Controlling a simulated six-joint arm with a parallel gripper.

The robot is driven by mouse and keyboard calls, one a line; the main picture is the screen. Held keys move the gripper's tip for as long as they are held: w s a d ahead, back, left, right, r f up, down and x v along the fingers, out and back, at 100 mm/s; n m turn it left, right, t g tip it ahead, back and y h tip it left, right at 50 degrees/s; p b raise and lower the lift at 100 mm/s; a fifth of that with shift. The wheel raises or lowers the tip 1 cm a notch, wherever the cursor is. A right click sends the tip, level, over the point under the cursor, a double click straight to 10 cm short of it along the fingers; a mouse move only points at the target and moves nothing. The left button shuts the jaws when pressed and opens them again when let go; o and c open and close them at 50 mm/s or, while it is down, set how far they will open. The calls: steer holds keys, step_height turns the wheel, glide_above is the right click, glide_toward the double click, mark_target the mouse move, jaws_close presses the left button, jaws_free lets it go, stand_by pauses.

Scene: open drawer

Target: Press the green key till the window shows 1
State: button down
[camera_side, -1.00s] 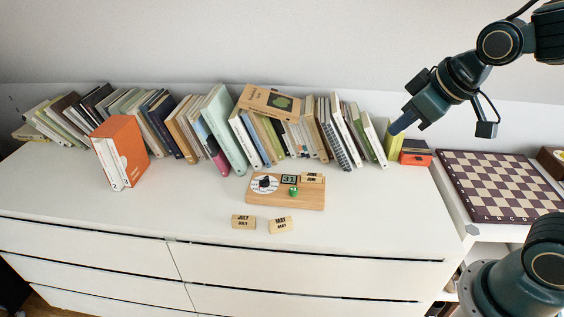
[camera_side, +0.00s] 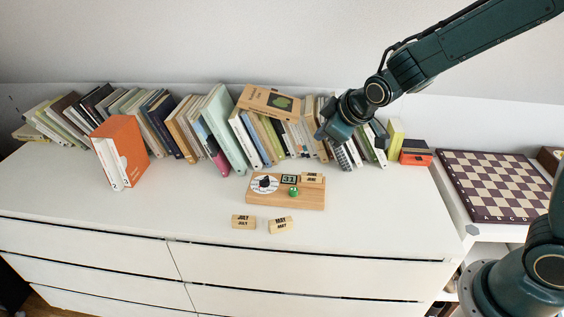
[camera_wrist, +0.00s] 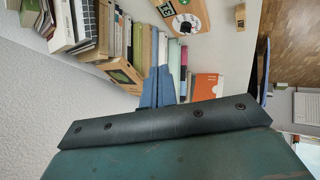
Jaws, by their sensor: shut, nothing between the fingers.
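The wooden calendar board (camera_side: 270,199) lies on the white dresser top. Its small window (camera_side: 289,179) reads 31. The round green key (camera_side: 293,191) sits just below the window, with nothing touching it. A white dial (camera_side: 264,184) with a black pointer is on the board's left. My gripper (camera_side: 321,136) is shut and empty, above and behind the board, in front of the books. In the wrist view its blue fingers (camera_wrist: 158,88) are together; part of the board (camera_wrist: 181,8) shows at the top edge, and I cannot make out the green key there.
A month block (camera_side: 312,177) stands on the board's right. The JULY block (camera_side: 243,222) and MAY block (camera_side: 281,225) lie in front. A book row (camera_side: 200,125) lines the wall. An orange box-like book (camera_side: 122,151) stands left; a chessboard (camera_side: 498,187) lies right. The dresser front is clear.

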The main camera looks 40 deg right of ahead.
mark_target(297, 192)
steer(key=w+a+f+n+t, duration=0.1)
steer(key=w+a+f+n, duration=0.1)
steer(key=w+f, duration=0.4)
step_height(297, 192, down, 2)
steer(key=shift+f+n, duration=0.2)
steer(key=shift+n, duration=0.1)
steer(key=shift+w+f, duration=0.1)
steer(key=shift+f, duration=4.35)
steer(key=shift+d+f, duration=0.1)
steer(key=shift+f, duration=1.1)
stand_by(0.5)
steer(key=shift+r, duration=0.1)
stand_by(0.3)
steer(key=shift+r, duration=1.1)
